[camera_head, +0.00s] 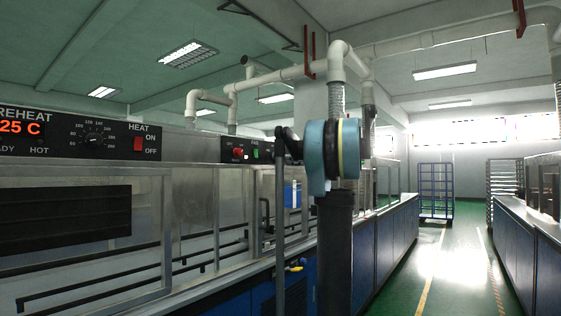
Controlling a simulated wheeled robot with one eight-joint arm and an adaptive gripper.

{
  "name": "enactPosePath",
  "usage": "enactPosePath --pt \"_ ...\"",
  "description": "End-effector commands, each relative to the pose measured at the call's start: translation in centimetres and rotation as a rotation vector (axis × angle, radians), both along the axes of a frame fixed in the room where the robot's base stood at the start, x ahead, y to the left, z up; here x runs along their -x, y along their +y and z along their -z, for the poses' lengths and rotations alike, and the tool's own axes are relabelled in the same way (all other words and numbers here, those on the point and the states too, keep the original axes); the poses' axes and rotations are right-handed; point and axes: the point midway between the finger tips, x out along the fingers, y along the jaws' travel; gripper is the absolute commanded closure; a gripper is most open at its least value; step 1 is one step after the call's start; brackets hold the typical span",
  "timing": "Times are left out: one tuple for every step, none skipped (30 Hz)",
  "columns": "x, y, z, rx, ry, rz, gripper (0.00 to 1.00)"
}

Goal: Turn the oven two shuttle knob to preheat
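A black control panel (222,150) on the second oven unit, left of my arm, carries a small red control (237,153) and a green one (255,153). Its lettering is too small to read fully, and I cannot make out a knob marked shuttle. My arm, with a blue joint and black links, stands upright in the middle and covers the panel's right end. A dark part (290,143) left of the blue joint may be my gripper. Its fingers cannot be made out, and I see nothing held.
The nearer oven panel (65,122) shows PREHEAT 25 C, a dial (95,140) and a red HEAT switch (138,145). Metal-framed windows lie below. A blue rack cart (436,190) stands far back. The green aisle (445,270) at right is clear.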

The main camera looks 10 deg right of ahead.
Motion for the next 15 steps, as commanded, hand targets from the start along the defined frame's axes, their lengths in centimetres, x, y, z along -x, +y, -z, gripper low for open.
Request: enactPosePath --pt "-0.6 0.8 0.0 0.000 0.000 -0.004 0.66" --pt "-0.9 1.2 0.0 0.000 0.000 -0.004 0.66" --pt "-1.4 1.7 0.0 0.000 0.000 -0.004 0.66" --pt "-1.8 2.1 0.0 0.000 0.000 -0.004 0.66" --pt "-2.1 2.5 0.0 0.000 0.000 -0.004 0.66" --pt "-2.5 2.9 0.0 0.000 0.000 -0.003 0.66" --pt "-2.7 3.3 0.0 0.000 0.000 -0.003 0.66" --pt "-3.0 3.6 0.0 0.000 0.000 -0.003 0.66" --pt "-3.3 3.9 0.0 0.000 0.000 -0.003 0.66" --pt "-3.6 4.2 0.0 0.000 0.000 -0.002 0.66" --pt "-3.8 4.4 0.0 0.000 0.000 -0.002 0.66" --pt "-4.0 4.7 0.0 0.000 0.000 -0.002 0.66" --pt "-4.1 4.8 0.0 0.000 0.000 -0.001 0.66" --pt "-4.3 5.0 0.0 0.000 0.000 -0.001 0.66" --pt "-4.4 5.1 0.0 0.000 0.000 -0.001 0.66"
